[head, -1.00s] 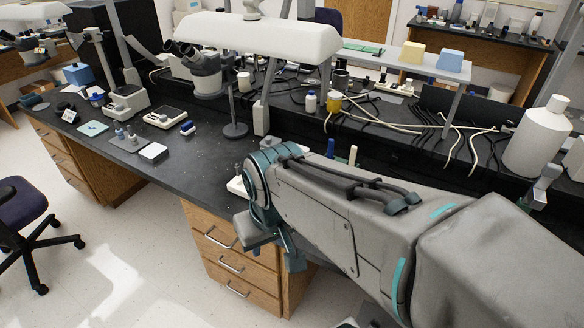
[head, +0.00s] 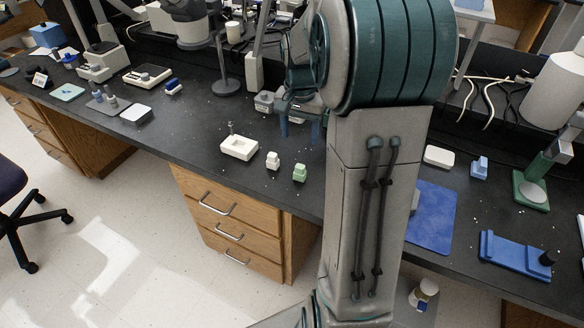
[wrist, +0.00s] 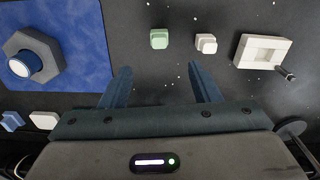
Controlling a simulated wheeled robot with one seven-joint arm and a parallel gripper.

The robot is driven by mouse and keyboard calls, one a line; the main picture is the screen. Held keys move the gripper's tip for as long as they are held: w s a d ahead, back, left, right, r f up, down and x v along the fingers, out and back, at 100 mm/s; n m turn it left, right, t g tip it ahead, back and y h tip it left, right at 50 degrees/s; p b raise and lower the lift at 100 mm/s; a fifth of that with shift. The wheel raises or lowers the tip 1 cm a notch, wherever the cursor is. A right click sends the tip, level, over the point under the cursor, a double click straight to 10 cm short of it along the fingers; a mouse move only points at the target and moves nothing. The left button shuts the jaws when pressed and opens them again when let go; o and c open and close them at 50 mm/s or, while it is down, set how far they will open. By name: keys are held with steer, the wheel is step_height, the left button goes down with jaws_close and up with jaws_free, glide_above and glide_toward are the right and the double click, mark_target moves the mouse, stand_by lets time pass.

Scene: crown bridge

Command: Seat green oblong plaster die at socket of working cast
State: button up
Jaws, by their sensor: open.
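The green die (head: 300,172) stands on the dark bench near its front edge, to the right of a cream die (head: 273,160). The white working cast (head: 239,147) with a rectangular socket lies left of both. In the wrist view the green die (wrist: 159,39) is ahead of the fingers, with the cream die (wrist: 206,43) and the cast (wrist: 262,51) to its right. My gripper (wrist: 160,85) is open and empty, its two fingers apart. In the head view my gripper (head: 298,125) hangs above the bench behind the dies, partly covered by my arm.
A blue mat (head: 431,217) lies right of my arm, with a grey hexagonal block and blue-topped piece (wrist: 26,63) on it in the wrist view. A small metal post (wrist: 286,74) stands beside the cast. The bench around the dies is mostly clear, with white crumbs.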

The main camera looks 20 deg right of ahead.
mark_target(300, 167)
steer(key=shift+m, duration=0.3)
steer(key=f, duration=0.6)
steer(key=w+d+f, duration=0.1)
steer(key=f, duration=0.2)
steer(key=shift+f+b, duration=0.3)
steer(key=shift+b, duration=0.1)
steer(key=shift+s+a+f, duration=0.1)
steer(key=shift+s+f, duration=0.1)
steer(key=shift+f, duration=1.2)
steer(key=shift+s+a+f, duration=0.1)
steer(key=shift+s+f, duration=0.05)
steer(key=shift+f, duration=1.2)
steer(key=c, duration=1.1)
